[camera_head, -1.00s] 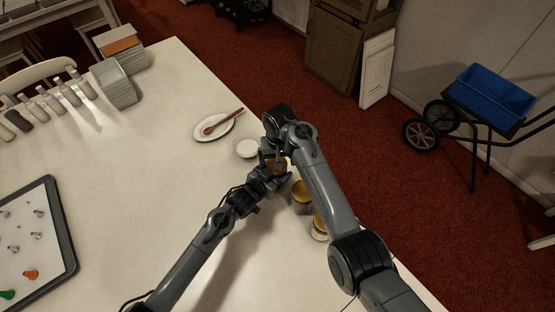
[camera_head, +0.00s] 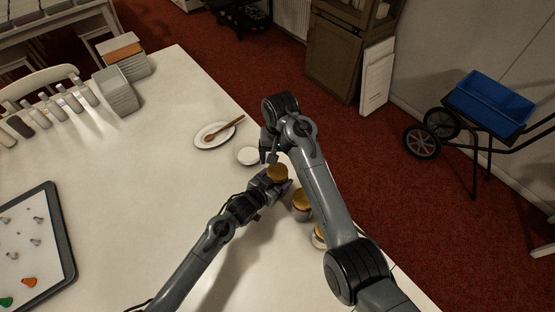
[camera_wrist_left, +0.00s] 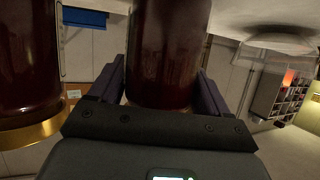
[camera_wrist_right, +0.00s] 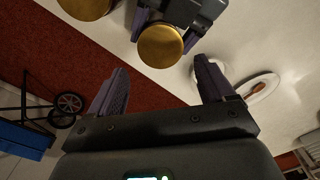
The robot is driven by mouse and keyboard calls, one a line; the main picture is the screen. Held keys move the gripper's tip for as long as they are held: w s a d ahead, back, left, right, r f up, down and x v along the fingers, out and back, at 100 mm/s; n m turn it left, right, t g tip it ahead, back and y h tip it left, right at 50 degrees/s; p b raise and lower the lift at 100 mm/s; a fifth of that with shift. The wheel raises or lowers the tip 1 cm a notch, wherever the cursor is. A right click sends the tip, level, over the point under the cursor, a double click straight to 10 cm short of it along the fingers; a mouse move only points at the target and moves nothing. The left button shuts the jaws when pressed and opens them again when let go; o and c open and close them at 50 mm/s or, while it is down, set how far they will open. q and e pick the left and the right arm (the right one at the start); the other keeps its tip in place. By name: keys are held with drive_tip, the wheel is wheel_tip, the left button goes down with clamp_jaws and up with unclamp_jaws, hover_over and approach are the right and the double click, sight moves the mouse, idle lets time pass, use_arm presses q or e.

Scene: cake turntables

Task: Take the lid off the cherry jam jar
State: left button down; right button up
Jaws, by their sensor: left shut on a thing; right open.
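A dark red jam jar (camera_wrist_left: 168,50) stands between the fingers of my left gripper (camera_wrist_left: 165,95), which is shut on it. Its gold lid (camera_head: 277,172) is on top in the head view; the lid also shows in the right wrist view (camera_wrist_right: 160,46) with the left fingers on either side. No label is readable, so I cannot tell the flavour. My right gripper (camera_wrist_right: 160,90) is open and empty, with the lid beyond its fingertips. In the head view the right gripper (camera_head: 266,150) is just behind the held jar, partly hidden by its own wrist.
Two more gold-lidded jars, a nearer one (camera_head: 302,205) and another (camera_head: 319,238), stand close by along the table's right edge. A small white dish (camera_head: 249,156) and a plate (camera_head: 205,142) with a wooden spoon (camera_head: 225,126) lie behind. The table's middle is clear.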

sight(277, 171)
use_arm(q)
drive_tip(key=shift+s+a+f, duration=0.1)
drive_tip(key=shift+f, duration=0.25)
use_arm(e)
drive_tip(key=shift+r+m, duration=0.5)
drive_tip(key=shift+m, duration=0.1)
drive_tip(key=shift+a+f, duration=0.1)
drive_tip(key=shift+f, duration=3.75)
drive_tip(key=c, duration=0.9)
drive_tip(key=n, duration=0.3)
drive_tip(key=o, duration=1.2)
drive_tip(key=shift+c, duration=0.2)
